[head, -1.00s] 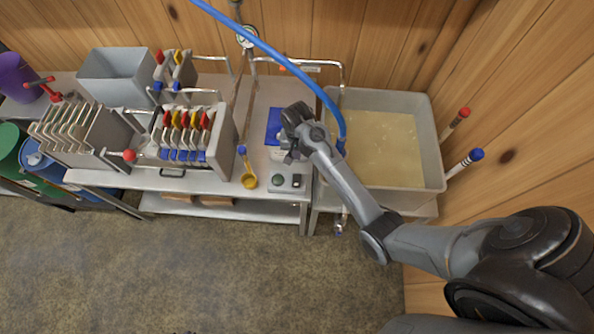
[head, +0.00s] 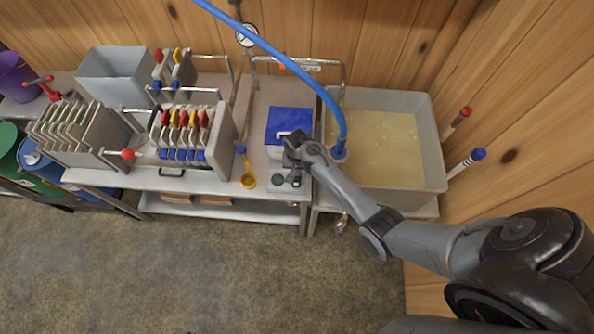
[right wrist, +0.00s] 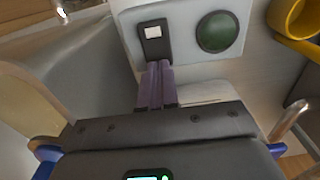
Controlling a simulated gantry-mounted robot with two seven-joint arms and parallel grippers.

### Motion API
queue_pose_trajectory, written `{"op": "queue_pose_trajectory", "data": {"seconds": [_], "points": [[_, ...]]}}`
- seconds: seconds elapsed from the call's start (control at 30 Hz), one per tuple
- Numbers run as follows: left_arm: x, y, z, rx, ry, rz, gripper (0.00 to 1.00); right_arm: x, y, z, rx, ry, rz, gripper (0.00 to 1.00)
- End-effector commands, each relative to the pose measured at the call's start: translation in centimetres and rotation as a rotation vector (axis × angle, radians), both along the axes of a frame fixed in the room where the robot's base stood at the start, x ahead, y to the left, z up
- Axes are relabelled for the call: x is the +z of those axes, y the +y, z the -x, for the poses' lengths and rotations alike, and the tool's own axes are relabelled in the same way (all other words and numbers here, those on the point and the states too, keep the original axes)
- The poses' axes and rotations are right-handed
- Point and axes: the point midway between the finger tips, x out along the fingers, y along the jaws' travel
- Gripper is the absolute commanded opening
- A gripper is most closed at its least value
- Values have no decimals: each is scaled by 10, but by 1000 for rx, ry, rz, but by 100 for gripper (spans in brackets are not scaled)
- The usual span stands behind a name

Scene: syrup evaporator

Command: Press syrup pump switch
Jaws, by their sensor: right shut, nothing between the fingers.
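A light grey control box (head: 288,186) sits at the front right edge of the metal bench. It bears a round green button (right wrist: 218,32) and a black switch (right wrist: 154,42) with a white patch. My right gripper (head: 296,172) is over the box. In the right wrist view its purple fingers (right wrist: 155,68) are together and empty, with their tips at the lower edge of the black switch. I cannot tell whether they touch it. In the head view, the gripper partly covers the switch. My left gripper is not in view.
A blue-lidded box (head: 288,122) stands right behind the control box. A filter press (head: 185,135) stands to the left.

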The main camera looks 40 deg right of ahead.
Motion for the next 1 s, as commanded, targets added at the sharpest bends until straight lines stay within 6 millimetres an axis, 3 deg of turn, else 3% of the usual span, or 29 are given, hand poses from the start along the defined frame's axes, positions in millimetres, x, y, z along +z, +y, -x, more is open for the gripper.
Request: {"op": "queue_pose_trajectory", "data": {"seconds": [1.0], "points": [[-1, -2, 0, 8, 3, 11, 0, -10, -2, -1, -1, 29, -25, 0]]}}
